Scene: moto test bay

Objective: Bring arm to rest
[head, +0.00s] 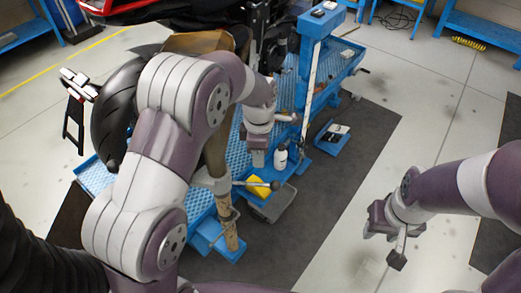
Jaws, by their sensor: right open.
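My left arm (165,130) comes in from the left, bends up and over, and reaches down above the blue lift platform. My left gripper (258,157) points down beside a white bottle with a dark cap (281,157). Whether its fingers are apart is too small to tell. My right arm (455,187) comes in from the right edge. My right gripper (390,246) is open and empty, over the pale floor.
A blue post (312,75) rises from the lift. A yellow item (260,187) lies near a grey tray (272,204). Floor around my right gripper is clear.

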